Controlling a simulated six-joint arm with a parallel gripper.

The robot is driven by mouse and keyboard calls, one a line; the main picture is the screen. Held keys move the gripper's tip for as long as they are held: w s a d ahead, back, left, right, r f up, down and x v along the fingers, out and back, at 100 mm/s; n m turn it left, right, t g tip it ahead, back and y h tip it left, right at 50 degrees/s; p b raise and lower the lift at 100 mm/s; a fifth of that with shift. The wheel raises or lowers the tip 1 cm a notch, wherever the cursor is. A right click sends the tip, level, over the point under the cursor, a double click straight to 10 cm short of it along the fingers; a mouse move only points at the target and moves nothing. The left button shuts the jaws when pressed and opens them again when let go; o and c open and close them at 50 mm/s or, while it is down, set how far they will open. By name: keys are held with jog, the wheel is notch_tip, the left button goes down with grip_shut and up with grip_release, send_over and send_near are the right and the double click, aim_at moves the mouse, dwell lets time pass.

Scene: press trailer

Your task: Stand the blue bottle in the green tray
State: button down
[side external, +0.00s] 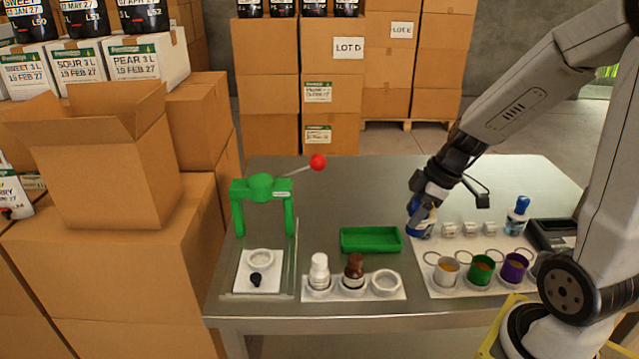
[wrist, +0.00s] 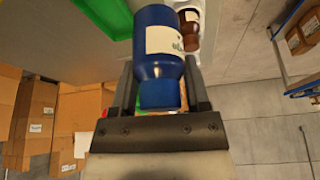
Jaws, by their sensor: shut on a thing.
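The blue bottle (wrist: 160,95) has a white label and sits between the two fingers of my gripper (wrist: 158,88) in the wrist view. My gripper is shut on it. In the side view the blue bottle (side external: 420,222) is at the right of the green tray, partly hidden by my gripper (side external: 424,205). Whether its base touches the table is hard to tell. The green tray (side external: 371,250) is shallow and empty on the middle of the metal table. Its edge also shows at the top left of the wrist view (wrist: 98,14).
A white rack (side external: 318,293) with a white and a brown bottle stands in front of the tray. A mat (side external: 440,285) with several coloured cups lies at right. A green press (side external: 262,190) with a red-knobbed lever stands at left. The table behind the tray is clear.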

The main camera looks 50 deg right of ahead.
jog(key=shift+w+d+f, duration=0.5)
jog(key=shift+w+f, duration=1)
jog(key=shift+w, duration=0.5)
jog(key=shift+w+d+f, duration=0.5)
jog(key=shift+w+f, duration=0.95)
jog(key=shift+w, duration=0.6)
jog(key=shift+w+d+f, duration=0.5)
jog(key=shift+w+f, duration=1)
jog(key=shift+w, duration=0.5)
jog(key=shift+w+f, duration=0.25)
jog(key=shift+f, duration=1.6)
jog(key=shift+f, duration=0.1)
jog(key=shift+c, duration=0.3)
grip_release()
